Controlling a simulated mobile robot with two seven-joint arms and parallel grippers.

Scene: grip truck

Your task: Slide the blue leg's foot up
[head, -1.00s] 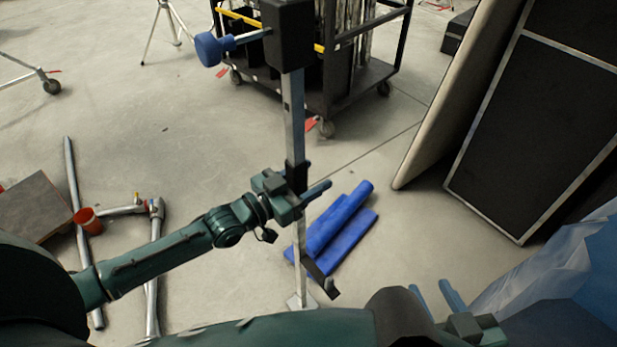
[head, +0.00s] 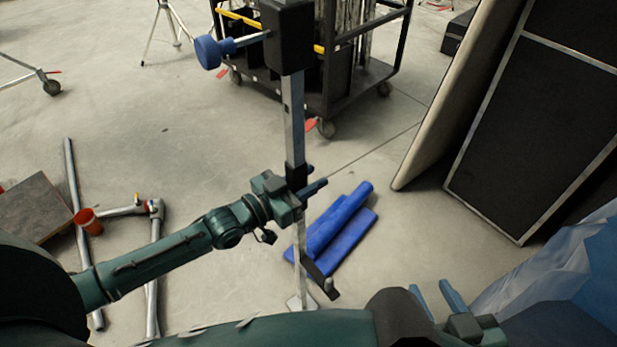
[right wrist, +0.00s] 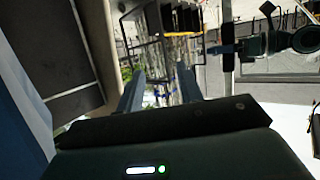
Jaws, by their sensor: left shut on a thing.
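The leg is an upright square metal post (head: 293,120) in the head view, topped by a black block (head: 288,38) with a blue knob (head: 208,52) on its left. A thinner lower part runs down to a small flat foot (head: 299,301) near the floor. A black bracket (head: 318,277) sticks out just above it. I cannot tell whether the foot touches the floor. My left gripper (head: 312,190) is shut on the leg just below its black collar (head: 296,175) and hides that stretch. My right gripper (head: 437,297) is open and empty at the lower right; its fingers also show apart in the right wrist view (right wrist: 158,90).
Blue padded rolls (head: 340,230) lie on the floor behind the leg. A wheeled black cart (head: 360,75) stands behind. Large black panels (head: 540,110) lean at the right. Bare floor lies between.

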